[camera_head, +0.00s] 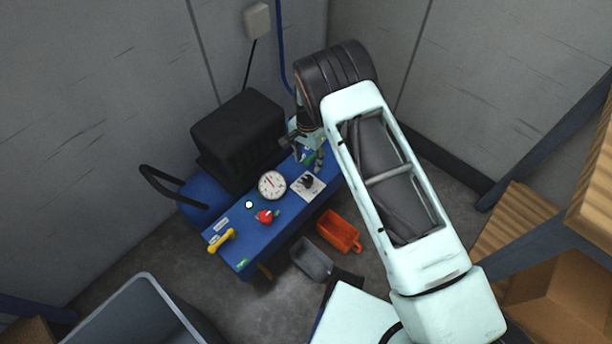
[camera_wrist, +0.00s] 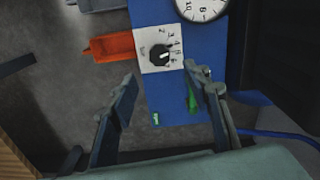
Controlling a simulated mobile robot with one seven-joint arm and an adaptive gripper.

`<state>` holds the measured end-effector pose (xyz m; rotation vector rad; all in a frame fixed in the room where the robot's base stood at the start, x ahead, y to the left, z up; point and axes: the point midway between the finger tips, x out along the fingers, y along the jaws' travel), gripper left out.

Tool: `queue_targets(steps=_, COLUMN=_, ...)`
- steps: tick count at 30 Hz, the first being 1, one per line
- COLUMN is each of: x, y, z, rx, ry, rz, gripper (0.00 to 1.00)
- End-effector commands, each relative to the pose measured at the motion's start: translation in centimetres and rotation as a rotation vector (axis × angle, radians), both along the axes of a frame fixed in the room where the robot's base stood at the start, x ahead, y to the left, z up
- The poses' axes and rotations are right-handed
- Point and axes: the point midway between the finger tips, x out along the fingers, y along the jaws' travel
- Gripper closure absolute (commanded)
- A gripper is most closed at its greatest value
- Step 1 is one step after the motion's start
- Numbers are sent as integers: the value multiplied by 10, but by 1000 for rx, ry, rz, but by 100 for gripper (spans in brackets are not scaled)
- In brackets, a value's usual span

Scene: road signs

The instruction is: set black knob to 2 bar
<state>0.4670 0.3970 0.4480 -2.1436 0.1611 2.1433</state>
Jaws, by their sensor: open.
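The black knob (camera_head: 308,181) sits on a white scale plate (camera_head: 300,190) on the blue panel (camera_head: 240,248). In the wrist view the knob (camera_wrist: 159,55) is near the top middle, with printed numbers curving around part of it. I cannot tell surely which number its white mark points at. A round white gauge (camera_head: 272,184) is beside the plate; part of it shows in the wrist view (camera_wrist: 203,7). My gripper (camera_wrist: 160,80) is open and empty, its fingers apart, with the knob seen beyond and between the tips. In the head view my arm partly hides it.
A red knob (camera_head: 266,216), a yellow handle (camera_head: 222,241) and a green lever (camera_wrist: 192,102) are on the panel. A black box (camera_head: 240,135) stands behind it. An orange bin (camera_head: 339,231) and a grey bin (camera_head: 311,260) are in front.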

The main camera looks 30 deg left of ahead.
Motion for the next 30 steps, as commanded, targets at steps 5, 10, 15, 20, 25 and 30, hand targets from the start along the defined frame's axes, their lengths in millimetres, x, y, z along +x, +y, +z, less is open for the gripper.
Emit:
queue_targets(steps=5, x=-1, y=-1, z=-30, rx=-2, ry=2, rz=0, gripper=56)
queue_targets(steps=10, x=-1, y=-2, z=-64, rx=-3, ry=2, rz=0, gripper=56)
queue_targets(steps=15, x=0, y=-1, z=-89, rx=-1, ry=2, rz=-1, gripper=56)
queue_targets(steps=20, x=0, y=-1, z=-100, rx=0, ry=1, rz=-1, gripper=56)
queue_targets(steps=25, x=0, y=-1, z=-103, rx=0, ry=1, rz=-1, gripper=56)
queue_targets(steps=30, x=0, y=-1, z=-103, rx=0, ry=1, rz=-1, gripper=57)
